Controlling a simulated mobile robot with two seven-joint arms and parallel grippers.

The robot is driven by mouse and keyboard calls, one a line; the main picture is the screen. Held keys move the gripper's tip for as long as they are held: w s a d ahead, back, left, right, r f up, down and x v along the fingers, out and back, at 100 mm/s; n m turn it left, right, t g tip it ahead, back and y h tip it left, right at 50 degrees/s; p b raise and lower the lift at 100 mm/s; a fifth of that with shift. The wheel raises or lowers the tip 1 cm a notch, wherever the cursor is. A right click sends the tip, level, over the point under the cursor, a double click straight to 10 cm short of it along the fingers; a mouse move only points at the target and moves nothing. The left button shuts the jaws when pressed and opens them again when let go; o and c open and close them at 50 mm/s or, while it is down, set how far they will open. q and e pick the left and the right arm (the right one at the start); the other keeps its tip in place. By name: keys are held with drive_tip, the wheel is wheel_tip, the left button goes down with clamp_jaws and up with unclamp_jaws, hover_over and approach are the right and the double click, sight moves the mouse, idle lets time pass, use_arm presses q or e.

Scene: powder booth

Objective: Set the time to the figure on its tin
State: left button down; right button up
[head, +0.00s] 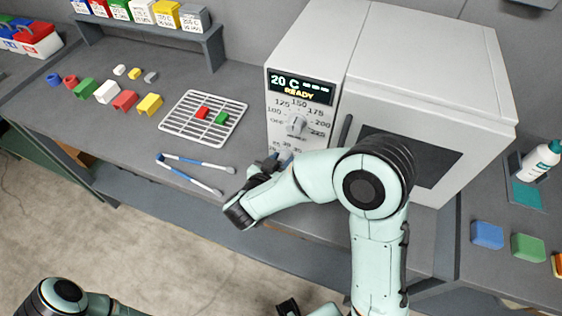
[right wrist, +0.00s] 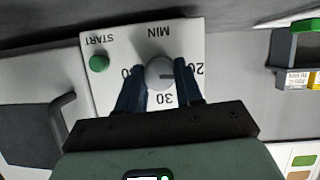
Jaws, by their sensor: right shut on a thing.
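The white oven (head: 310,45) stands at the back with a display (head: 300,87) reading 20 C and READY. Below it is the temperature knob (head: 296,124) in a ring of figures. My right gripper (head: 280,160) is at the lower panel, hiding most of the time dial. In the right wrist view, its fingers (right wrist: 160,85) are shut on the grey time knob (right wrist: 159,72), one on each side. A dark mark on the knob points right in that view. MIN, 30 and part of other figures show around it. Coloured tins (head: 165,14) with white labels stand on the shelf; their figures are too small to read surely.
A wire rack (head: 203,119) holds a red and a green piece. Several coloured pieces (head: 107,92) lie at left. A green START button (right wrist: 99,64) and the oven handle (right wrist: 62,108) are beside the dial. A bottle (head: 540,160) stands at right.

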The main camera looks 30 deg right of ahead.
drive_tip(key=m+t+b, duration=0.1)
drive_tip(key=m+t+y+b, duration=0.1)
drive_tip(key=m+b, duration=0.1)
drive_tip(key=shift+s+d+f+y+b, duration=0.15)
drive_tip(key=shift+y+b, duration=0.15)
drive_tip(key=m+t+b, duration=0.1)
drive_tip(key=m+b, duration=0.1)
drive_tip(key=shift+y+b, duration=0.3)
drive_tip(key=shift+b, duration=0.1)
use_arm(q)
wheel_tip(320, 180, down, 8)
drive_tip(key=s, duration=0.2)
drive_tip(key=shift+s+r, duration=0.25)
use_arm(e)
drive_tip(key=o, duration=1)
